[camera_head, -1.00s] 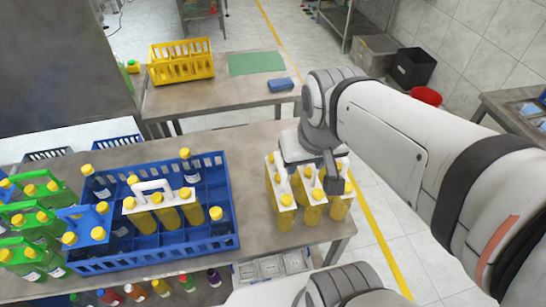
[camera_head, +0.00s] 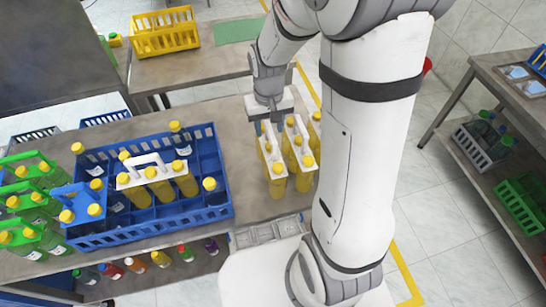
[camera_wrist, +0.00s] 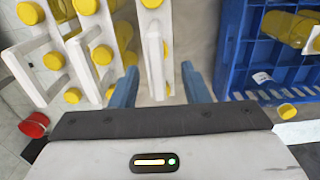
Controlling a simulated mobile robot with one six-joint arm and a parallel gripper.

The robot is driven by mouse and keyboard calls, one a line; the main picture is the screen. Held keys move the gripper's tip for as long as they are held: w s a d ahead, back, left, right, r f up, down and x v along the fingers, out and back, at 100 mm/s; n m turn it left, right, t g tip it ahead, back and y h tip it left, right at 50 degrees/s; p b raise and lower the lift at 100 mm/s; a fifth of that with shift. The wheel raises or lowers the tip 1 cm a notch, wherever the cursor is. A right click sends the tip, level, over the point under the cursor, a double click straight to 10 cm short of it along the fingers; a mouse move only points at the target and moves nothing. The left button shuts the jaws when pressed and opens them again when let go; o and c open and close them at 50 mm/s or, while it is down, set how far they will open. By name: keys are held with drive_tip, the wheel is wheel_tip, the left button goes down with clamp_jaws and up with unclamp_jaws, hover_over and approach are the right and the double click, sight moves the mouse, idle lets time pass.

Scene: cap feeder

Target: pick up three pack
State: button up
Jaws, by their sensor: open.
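Several three packs of yellow bottles in white carriers with yellow caps stand side by side near the right end of the table. My gripper (camera_head: 268,124) is over the leftmost one (camera_head: 272,160). In the wrist view my open gripper (camera_wrist: 160,86) has its blue fingers apart, with the white handle of the nearest three pack (camera_wrist: 155,62) between them, and no grip on it. Two more carriers (camera_wrist: 88,66) (camera_wrist: 32,72) show left of it. Another three pack (camera_head: 150,178) sits in the blue crate (camera_head: 150,232).
The blue crate also holds separate bottles and shows at right in the wrist view (camera_wrist: 247,60). A yellow crate (camera_head: 165,36) is on the back table. Bare tabletop lies behind the blue crate.

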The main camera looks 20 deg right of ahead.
sight(270, 149)
drive_tip(key=shift+w+d+f+p, duration=0.15)
drive_tip(key=shift+f+p, duration=0.25)
drive_tip(key=shift+f, duration=1.1)
drive_tip(key=shift+w+d+f+p, duration=0.1)
drive_tip(key=shift+f+p, duration=0.3)
drive_tip(key=shift+f, duration=1.1)
clamp_jaws()
drive_tip(key=shift+r, duration=0.1)
